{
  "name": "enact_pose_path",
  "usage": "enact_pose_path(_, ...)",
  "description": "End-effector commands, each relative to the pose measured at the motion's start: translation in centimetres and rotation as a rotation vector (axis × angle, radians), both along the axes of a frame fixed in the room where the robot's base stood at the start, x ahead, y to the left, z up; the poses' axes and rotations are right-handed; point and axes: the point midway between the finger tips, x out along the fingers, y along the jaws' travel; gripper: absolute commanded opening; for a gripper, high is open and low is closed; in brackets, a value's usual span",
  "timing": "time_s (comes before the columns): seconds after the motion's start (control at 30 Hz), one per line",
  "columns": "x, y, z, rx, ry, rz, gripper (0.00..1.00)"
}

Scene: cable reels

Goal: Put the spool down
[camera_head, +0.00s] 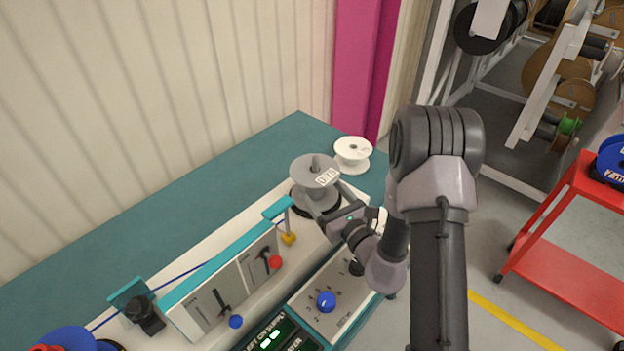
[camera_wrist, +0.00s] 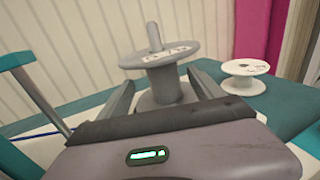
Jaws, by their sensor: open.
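A grey spool (camera_head: 315,174) with a white label sits upright over a peg at the right end of the winding machine, on a black round base. The peg's tip shows above its top flange. In the wrist view the grey spool (camera_wrist: 163,63) stands between my fingers. My gripper (camera_head: 327,207) is open around the spool's lower part, one finger on each side. In the wrist view my gripper (camera_wrist: 163,92) shows gaps beside the spool's core. The spool's lower flange is partly hidden by my gripper.
A white spool (camera_head: 352,154) stands on the teal table (camera_head: 150,205) just behind. The machine's control panel (camera_head: 335,296) has knobs and a lit display. A red cart (camera_head: 570,262) stands at the right, and a rack (camera_head: 545,75) of reels is behind it.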

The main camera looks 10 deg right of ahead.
Motion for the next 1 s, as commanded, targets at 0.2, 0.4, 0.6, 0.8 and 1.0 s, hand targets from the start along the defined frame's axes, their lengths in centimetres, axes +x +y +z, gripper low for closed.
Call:
enact_pose_path(0.2, 3.2, 1.0, -0.1, 0.000, -0.001, 0.002, 0.76)
enact_pose_path(0.4, 7.0, 1.7, -0.3, 0.000, -0.002, 0.002, 0.76)
enact_pose_path(0.6, 8.1, 2.1, -0.2, 0.001, 0.001, 0.001, 0.76)
enact_pose_path(0.8, 8.1, 2.1, -0.2, 0.001, 0.000, 0.001, 0.58)
enact_pose_path(1.0, 8.1, 2.1, -0.2, 0.001, 0.000, 0.001, 0.19)
